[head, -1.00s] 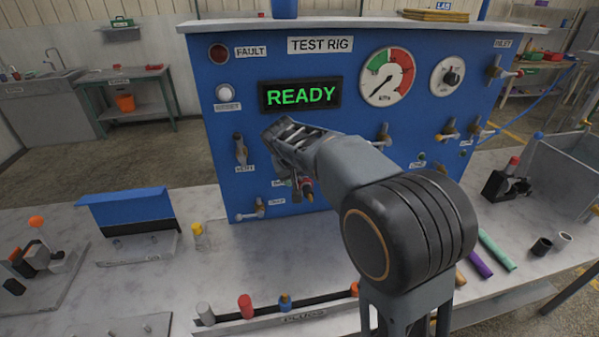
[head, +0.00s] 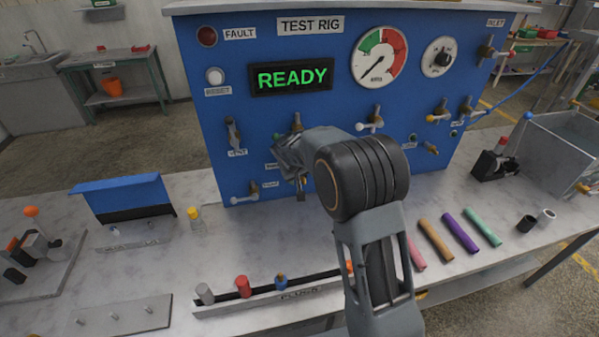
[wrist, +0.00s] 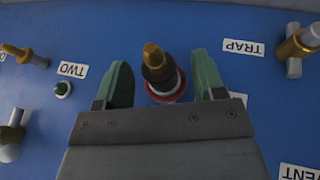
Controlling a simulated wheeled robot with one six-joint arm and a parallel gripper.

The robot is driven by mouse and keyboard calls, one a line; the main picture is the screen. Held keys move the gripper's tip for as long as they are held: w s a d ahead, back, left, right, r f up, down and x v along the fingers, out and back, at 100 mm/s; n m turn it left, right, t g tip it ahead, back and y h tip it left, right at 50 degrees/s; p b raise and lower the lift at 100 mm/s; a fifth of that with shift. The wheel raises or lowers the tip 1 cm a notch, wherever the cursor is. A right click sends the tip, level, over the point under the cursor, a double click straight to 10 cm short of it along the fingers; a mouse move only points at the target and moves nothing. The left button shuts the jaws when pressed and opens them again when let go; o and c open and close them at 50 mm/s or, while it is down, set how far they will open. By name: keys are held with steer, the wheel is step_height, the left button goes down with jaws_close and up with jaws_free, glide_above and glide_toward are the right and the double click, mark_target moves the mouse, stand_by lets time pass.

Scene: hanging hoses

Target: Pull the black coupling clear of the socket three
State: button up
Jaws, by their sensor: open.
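In the wrist view, a black coupling (wrist: 158,75) with a brass end sticks out from the blue panel. It sits in a socket with a red ring (wrist: 165,98). My gripper (wrist: 160,62) is open, with one green finger on each side of the coupling. Gaps show on both sides, so the fingers look apart from it. The socket's own label is mostly hidden behind the right finger. In the head view my gripper (head: 290,165) is at the lower left of the panel and hides the coupling.
The wrist view shows an empty-looking green socket (wrist: 63,89) by the TWO label and a brass fitting (wrist: 298,42) near the TRAP label. In the head view the rig's panel (head: 330,110) reads READY. Loose coloured tubes (head: 457,232) lie on the bench at right.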

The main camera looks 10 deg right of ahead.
steer(key=c, duration=1)
steer(key=shift+s+b, duration=0.65)
steer(key=shift+s, duration=0.1)
steer(key=shift+c, duration=0.2)
stand_by(0.3)
steer(key=shift+s+b, duration=1.15)
steer(key=shift+s, duration=1)
steer(key=shift+s+r, duration=0.1)
steer(key=shift+s+r+p, duration=0.4)
steer(key=shift+s+r, duration=1)
